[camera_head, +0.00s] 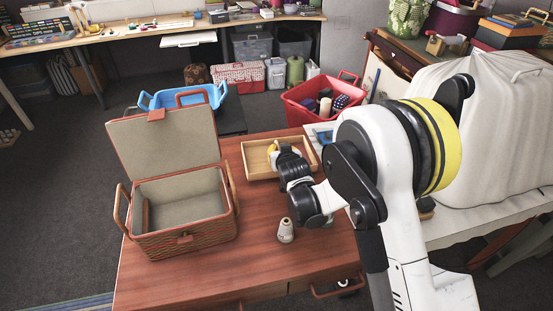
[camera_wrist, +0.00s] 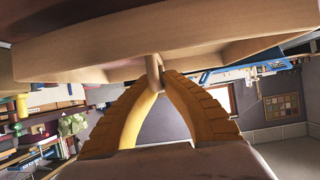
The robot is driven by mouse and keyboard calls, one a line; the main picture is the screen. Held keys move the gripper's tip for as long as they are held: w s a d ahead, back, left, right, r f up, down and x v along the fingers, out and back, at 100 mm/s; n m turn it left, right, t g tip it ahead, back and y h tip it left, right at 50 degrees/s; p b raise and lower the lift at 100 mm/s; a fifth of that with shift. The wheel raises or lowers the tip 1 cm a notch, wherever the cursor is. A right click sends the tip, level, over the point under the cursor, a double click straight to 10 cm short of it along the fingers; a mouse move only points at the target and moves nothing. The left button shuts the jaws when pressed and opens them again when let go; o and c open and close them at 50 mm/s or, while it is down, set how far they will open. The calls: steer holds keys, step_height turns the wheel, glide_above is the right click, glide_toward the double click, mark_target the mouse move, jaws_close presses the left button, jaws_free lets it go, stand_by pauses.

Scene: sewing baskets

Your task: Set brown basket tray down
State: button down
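A light-brown wooden tray (camera_head: 256,164) shows at the far right part of the red-brown table, partly hidden by my arm. My gripper (camera_head: 273,149) is at the tray; its yellow fingers are mostly hidden there. In the wrist view the yellow fingers (camera_wrist: 153,75) close on a thin wooden part of the tray (camera_wrist: 90,65), which fills the top of the picture. I cannot tell whether the tray touches the table. The brown wicker basket (camera_head: 190,240) stands on the left with its lid (camera_head: 165,143) open and its inside empty.
A grey-white thread cone (camera_head: 285,232) stands on the table (camera_head: 255,262) below my wrist. A red bin (camera_head: 305,113) with spools and a blue basket (camera_head: 222,92) are behind the table. A covered white machine (camera_head: 490,125) stands at right. The table's front middle is clear.

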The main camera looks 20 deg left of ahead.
step_height(320, 180, down, 3)
steer(key=shift+r+b, duration=0.2)
steer(key=shift+b, duration=0.2)
steer(key=shift+r, duration=0.15)
steer(key=c, duration=2)
jaws_free()
steer(key=o, duration=0.4)
